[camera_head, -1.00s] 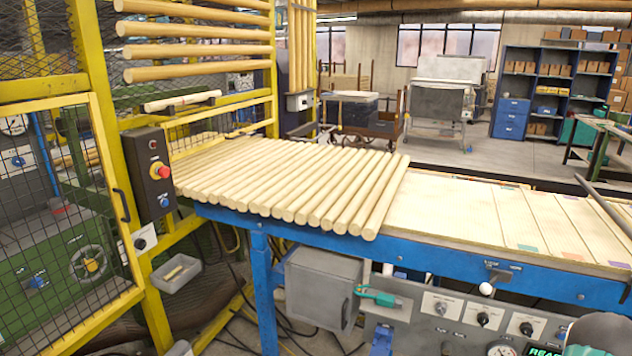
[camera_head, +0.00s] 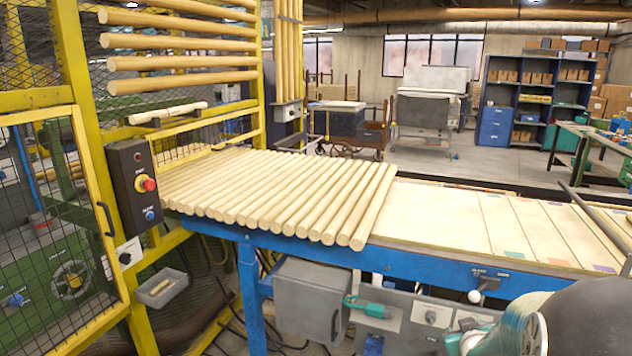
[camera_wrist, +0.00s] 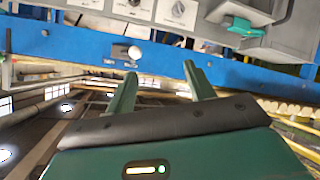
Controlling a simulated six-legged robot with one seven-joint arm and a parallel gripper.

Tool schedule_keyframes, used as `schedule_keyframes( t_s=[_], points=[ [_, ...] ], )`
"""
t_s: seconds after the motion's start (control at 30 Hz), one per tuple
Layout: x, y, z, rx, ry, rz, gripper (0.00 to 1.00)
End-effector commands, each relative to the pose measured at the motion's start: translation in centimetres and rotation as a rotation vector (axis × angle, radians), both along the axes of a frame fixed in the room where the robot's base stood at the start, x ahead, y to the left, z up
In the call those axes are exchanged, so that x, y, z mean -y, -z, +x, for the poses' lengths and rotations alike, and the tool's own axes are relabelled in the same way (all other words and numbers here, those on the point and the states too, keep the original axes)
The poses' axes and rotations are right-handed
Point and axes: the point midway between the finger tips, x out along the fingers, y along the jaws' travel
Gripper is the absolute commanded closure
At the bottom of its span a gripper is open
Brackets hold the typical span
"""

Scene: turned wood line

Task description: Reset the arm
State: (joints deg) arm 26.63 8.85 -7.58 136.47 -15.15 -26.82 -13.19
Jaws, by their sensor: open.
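My gripper (camera_wrist: 160,78) shows in the wrist view with its two green fingers apart and nothing between them. The wrist view is turned over, and the fingers point toward the blue frame of the worktable (camera_wrist: 170,58) and its white knob (camera_wrist: 134,53). In the head view part of my arm (camera_head: 575,325), dark grey and teal, fills the bottom right corner in front of the control panel. My gripper does not show in the head view.
Wooden rods (camera_head: 290,195) lie side by side on the blue worktable (camera_head: 420,268), with flat boards (camera_head: 450,225) to their right. A yellow mesh cage (camera_head: 85,150) with a red-button control box (camera_head: 138,185) stands at left. Open floor and shelves (camera_head: 525,100) are behind.

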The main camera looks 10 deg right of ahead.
Motion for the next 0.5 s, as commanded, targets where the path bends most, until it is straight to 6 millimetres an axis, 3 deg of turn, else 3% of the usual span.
schedule_keyframes(
  t_s=[0.03, 0.27, 0.5],
  points=[
    [-1.9, -1.6, 0.1, -0.01, -0.01, 0.022, 0.46],
    [-10.0, -6.3, -2.0, -0.116, -0.031, 0.155, 0.46],
    [-18.7, -10.1, -7.3, -0.245, -0.073, 0.286, 0.46]
  ],
)
